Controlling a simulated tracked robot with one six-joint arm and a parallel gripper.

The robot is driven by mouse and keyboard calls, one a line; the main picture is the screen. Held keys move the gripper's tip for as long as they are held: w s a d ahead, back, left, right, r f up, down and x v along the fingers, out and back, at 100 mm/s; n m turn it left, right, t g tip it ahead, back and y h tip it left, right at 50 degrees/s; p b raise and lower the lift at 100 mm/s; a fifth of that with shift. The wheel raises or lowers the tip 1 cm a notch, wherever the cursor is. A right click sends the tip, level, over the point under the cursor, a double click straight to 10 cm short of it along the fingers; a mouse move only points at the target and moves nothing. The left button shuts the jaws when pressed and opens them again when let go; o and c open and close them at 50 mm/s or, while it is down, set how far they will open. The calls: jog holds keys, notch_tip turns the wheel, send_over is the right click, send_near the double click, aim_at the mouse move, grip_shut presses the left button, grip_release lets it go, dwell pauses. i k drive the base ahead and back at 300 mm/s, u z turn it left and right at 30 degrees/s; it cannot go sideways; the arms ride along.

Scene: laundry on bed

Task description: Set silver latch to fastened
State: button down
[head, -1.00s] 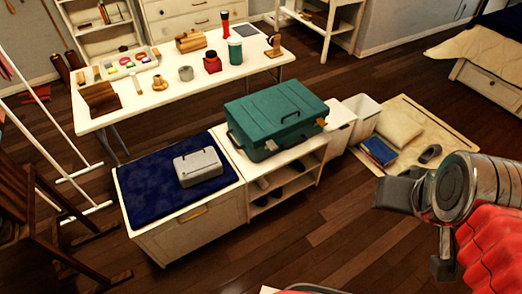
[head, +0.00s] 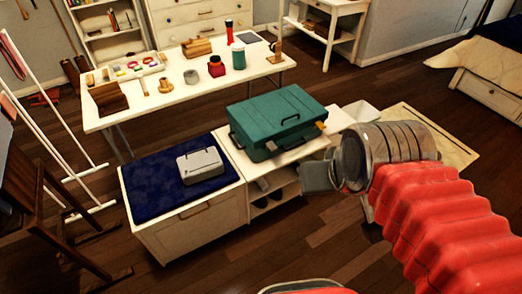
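A teal hard case (head: 277,122) with dark handles lies closed on a low white shelf unit (head: 232,150). On its front side I see a small grey latch (head: 270,146) toward the left and a brass-coloured latch (head: 320,126) toward the right corner. The grey one is too small to tell its position. A small silver box (head: 200,165) lies closed on the blue cushion to the left. My gripper (head: 316,178) is in front of and below the case's right part, apart from it. Its fingers are seen from behind and partly hidden, so their opening is unclear.
A blue-cushioned bench (head: 165,187) adjoins the shelf unit. Behind stands a white table (head: 180,92) with jars, a red torch and a tray. A drying rack (head: 65,150) and wooden chair (head: 45,215) stand left. Floor in front is clear.

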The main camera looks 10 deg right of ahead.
aim_at(272, 146)
jog(key=u, duration=0.7)
jog(key=i, duration=1)
jog(key=u, duration=0.05)
